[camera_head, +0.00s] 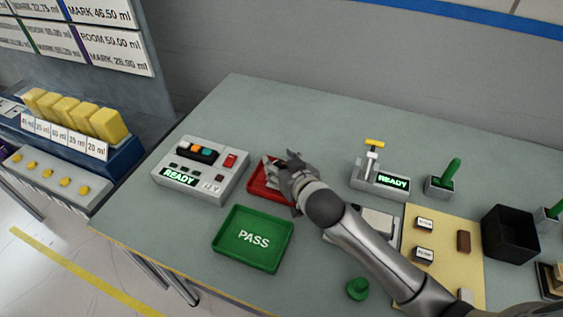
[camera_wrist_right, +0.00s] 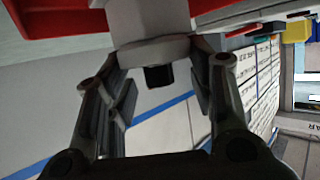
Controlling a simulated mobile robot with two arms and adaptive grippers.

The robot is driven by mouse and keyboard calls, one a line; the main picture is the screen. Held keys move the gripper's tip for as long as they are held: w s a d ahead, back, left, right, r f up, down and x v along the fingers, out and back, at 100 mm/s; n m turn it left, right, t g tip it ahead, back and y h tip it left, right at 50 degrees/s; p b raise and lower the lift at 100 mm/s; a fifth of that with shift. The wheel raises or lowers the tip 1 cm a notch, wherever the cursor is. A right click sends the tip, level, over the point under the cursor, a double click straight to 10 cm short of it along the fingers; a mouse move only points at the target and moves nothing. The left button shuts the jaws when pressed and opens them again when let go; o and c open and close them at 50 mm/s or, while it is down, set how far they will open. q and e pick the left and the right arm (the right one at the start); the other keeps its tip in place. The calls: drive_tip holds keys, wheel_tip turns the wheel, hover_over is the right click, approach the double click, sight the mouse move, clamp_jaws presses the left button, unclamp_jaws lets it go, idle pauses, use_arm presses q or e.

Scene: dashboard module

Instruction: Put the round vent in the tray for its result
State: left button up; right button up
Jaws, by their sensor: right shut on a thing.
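My right gripper (camera_head: 280,168) is over the red tray (camera_head: 259,190), reaching in from the lower right and covering much of it. In the right wrist view the gripper (camera_wrist_right: 160,72) is shut on the round vent (camera_wrist_right: 150,52), a pale disc with a dark stub between the fingers. Red tray edges (camera_wrist_right: 60,22) show close by in that view. Whether the vent touches the tray I cannot tell. The vent is not clearly visible in the head view. The green tray (camera_head: 222,237), marked PASS, is empty in front of the red one. My left gripper is not in view.
A grey test box (camera_head: 203,170) reading READY stands left of the red tray. A second READY device (camera_head: 380,183) with a yellow-topped lever stands to the right. A tan board (camera_head: 440,270), a black bin (camera_head: 510,235) and a green knob (camera_head: 357,289) lie further right. The table's back is clear.

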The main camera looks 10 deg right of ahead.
drive_tip(key=shift+f, duration=0.15)
drive_tip(key=o, duration=1.2)
drive_tip(key=shift+f, duration=0.15)
drive_tip(key=b+v, duration=0.1)
drive_tip(key=v, duration=1.1)
drive_tip(key=shift+d, duration=0.1)
